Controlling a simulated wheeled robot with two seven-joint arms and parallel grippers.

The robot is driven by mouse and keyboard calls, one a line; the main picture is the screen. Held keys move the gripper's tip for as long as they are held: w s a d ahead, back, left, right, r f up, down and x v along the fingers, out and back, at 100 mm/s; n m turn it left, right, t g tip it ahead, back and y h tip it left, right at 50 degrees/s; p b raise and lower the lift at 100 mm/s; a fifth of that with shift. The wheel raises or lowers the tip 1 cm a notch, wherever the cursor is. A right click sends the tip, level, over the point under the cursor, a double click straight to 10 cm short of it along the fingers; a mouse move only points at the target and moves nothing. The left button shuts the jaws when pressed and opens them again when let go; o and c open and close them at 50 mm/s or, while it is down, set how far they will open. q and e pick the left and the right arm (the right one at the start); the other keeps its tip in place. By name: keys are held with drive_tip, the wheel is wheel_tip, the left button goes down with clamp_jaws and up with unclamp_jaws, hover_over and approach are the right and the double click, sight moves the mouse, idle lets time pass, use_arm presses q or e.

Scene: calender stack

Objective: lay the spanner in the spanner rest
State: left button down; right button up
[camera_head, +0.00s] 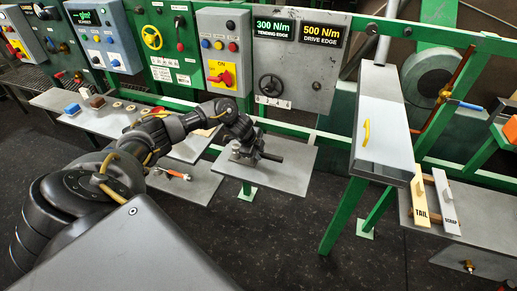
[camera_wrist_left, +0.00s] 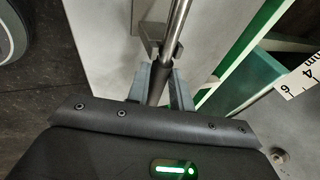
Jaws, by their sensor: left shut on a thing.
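In the head view a short dark length of the spanner (camera_head: 272,157) sticks out to the right of the gripper. A grey notched bracket (camera_wrist_left: 151,40), apparently the spanner rest, stands beside the shaft just beyond the fingertips. I cannot tell whether they touch. My right gripper is not in view.
A red-and-silver tool (camera_head: 176,174) lies on the lower grey shelf to the left. Small blocks and rings lie on a shelf (camera_head: 95,118) farther left. Control panels and a green frame (camera_head: 345,215) stand behind and right. TAIL and SCRAP signs (camera_head: 420,204) stand at right.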

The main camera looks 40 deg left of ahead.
use_arm(q)
drive_tip(key=shift+f, duration=0.1)
drive_tip(key=c, duration=0.5)
unclamp_jaws()
idle(0.7)
drive_tip(key=shift+p+v, duration=4.05)
drive_tip(key=shift+p, duration=0.35)
